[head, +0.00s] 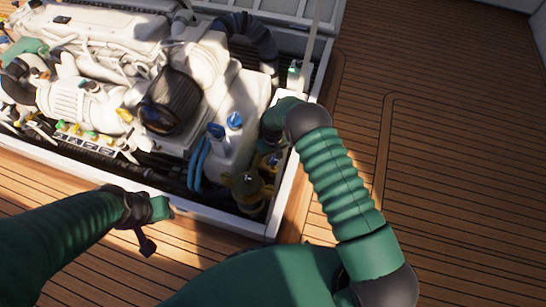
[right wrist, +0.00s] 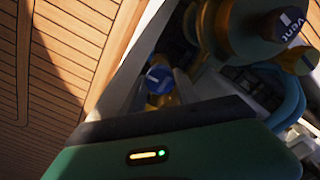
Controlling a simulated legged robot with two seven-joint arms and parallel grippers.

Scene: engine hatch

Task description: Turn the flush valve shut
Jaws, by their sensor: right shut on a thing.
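A small blue knob with a white mark (right wrist: 158,80), which looks like the flush valve handle, sits beside the hatch wall in the right wrist view. A bit of blue shows at the same place in the head view (head: 275,158). My right gripper (right wrist: 160,92) reaches down inside the hatch's right edge and is shut on this knob. Its fingers are mostly hidden in the head view. My left gripper (head: 152,210) hangs empty over the deck in front of the hatch; its jaw opening is not clear.
A white tank (head: 228,153) with blue caps and a brass-coloured filter (head: 248,188) stand close left of my right gripper. A blue cap marked "Vent" (right wrist: 285,24) is near in the right wrist view. The white hatch rim (head: 235,222) borders the engine bay. Wooden deck (head: 450,130) is clear at right.

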